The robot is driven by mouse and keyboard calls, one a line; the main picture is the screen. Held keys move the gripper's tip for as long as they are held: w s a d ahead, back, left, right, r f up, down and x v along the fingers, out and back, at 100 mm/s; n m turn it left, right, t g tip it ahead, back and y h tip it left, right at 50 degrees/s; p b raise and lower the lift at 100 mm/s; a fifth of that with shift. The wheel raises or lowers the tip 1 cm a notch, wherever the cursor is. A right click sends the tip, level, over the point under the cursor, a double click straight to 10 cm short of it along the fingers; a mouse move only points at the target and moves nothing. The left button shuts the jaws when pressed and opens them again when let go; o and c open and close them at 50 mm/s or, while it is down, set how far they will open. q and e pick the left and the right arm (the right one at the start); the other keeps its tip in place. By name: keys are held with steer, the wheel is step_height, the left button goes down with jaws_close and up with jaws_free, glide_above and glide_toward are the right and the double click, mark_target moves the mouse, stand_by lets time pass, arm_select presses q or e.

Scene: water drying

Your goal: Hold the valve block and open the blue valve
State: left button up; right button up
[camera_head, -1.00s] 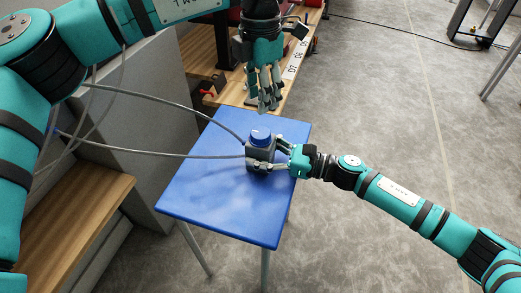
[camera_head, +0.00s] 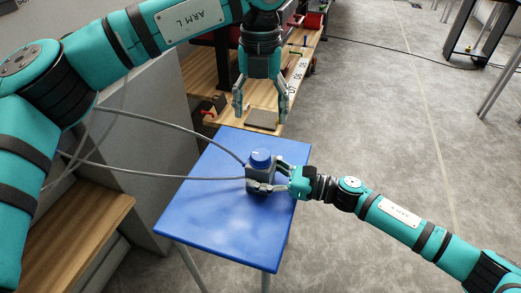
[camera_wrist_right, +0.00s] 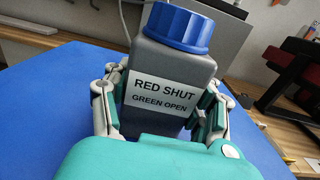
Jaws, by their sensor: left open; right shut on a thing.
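The grey valve block (camera_head: 259,180) stands upright on the blue table (camera_head: 215,225). Its round blue valve (camera_head: 260,158) is on top and also shows in the right wrist view (camera_wrist_right: 182,27). A white label on the block reads "RED SHUT" and "GREEN OPEN" (camera_wrist_right: 162,94). My right gripper (camera_head: 271,174) is shut on the block from the right, with fingers on both sides of it in the right wrist view (camera_wrist_right: 160,108). My left gripper (camera_head: 261,118) is open and empty, pointing down above and behind the valve, apart from it. I see no red or green indicator.
Two grey hoses (camera_head: 160,176) run left from the block. A wooden bench (camera_head: 213,88) with tools and a dark flat piece (camera_head: 262,118) stands behind the table. A grey partition (camera_head: 150,120) and a wooden shelf (camera_head: 80,215) are at the left. The table's front is clear.

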mark_target(261, 154)
arm_select(q)
step_height(261, 154, down, 12)
steer(key=shift+r, duration=0.1)
stand_by(0.4)
steer(key=shift+c, duration=0.3)
steer(key=c, duration=1.1)
steer(key=shift+c, duration=0.2)
steer(key=m, duration=0.6)
steer(key=shift+m, duration=0.3)
steer(key=m, duration=0.6)
steer(key=shift+m, duration=0.4)
